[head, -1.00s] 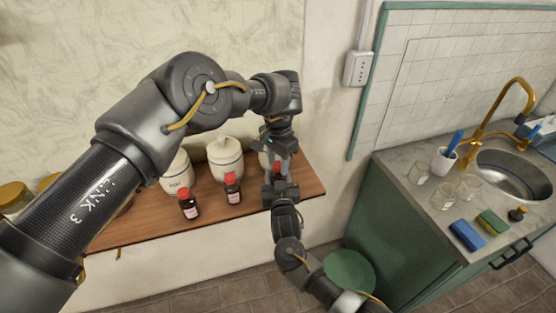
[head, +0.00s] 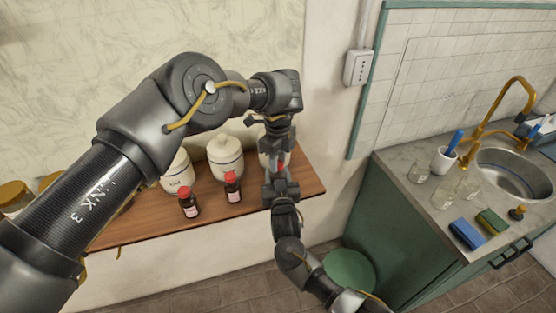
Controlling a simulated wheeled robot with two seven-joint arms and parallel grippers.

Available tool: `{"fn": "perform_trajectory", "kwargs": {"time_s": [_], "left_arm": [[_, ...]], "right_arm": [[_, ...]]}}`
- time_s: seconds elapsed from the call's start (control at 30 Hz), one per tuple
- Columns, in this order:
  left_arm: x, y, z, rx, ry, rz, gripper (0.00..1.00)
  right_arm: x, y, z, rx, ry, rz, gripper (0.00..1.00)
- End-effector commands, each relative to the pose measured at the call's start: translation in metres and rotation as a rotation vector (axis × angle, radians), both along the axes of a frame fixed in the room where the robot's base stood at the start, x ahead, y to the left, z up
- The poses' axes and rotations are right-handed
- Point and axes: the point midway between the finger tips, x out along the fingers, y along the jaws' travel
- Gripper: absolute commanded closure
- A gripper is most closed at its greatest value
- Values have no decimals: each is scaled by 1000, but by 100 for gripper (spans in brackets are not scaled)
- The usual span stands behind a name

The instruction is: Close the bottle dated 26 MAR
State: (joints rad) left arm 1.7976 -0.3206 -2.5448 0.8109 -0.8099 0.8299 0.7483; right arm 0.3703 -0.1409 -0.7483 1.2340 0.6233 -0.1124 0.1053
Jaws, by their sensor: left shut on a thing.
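Two dark bottles with red caps and pale labels stand on the wooden shelf: one at the left (head: 189,205) and one to its right (head: 232,189). The dates on their labels are too small to read. A third red cap (head: 281,169) shows between my two grippers; any bottle under it is hidden. My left gripper (head: 277,162) points down from above and is shut on this red cap. My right gripper (head: 279,183) comes up from below, right under the cap. Whether its fingers are closed on a bottle is hidden.
White lidded jars (head: 225,157) stand behind the bottles against the wall. The wooden shelf (head: 150,230) has bare room along its front left. At the right is a counter (head: 410,190) with a sink, glass jars and sponges. A green round object (head: 349,268) is below.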

Motion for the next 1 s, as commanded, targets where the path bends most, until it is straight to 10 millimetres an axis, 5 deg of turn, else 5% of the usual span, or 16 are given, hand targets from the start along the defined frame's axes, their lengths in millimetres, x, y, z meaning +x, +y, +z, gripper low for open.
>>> {"fn": "perform_trajectory", "kwargs": {"time_s": [0.7,0.9,1.0], "left_arm": [[1,0,-1,-1,1,-1871,99],[1,0,-2,0,0,-2251,99],[1,0,-1,0,0,-2238,99]], "right_arm": [[0,0,-1,0,1,-1,100],[0,0,-1,0,1,0,100],[0,0,-1,0,1,0,100]]}}
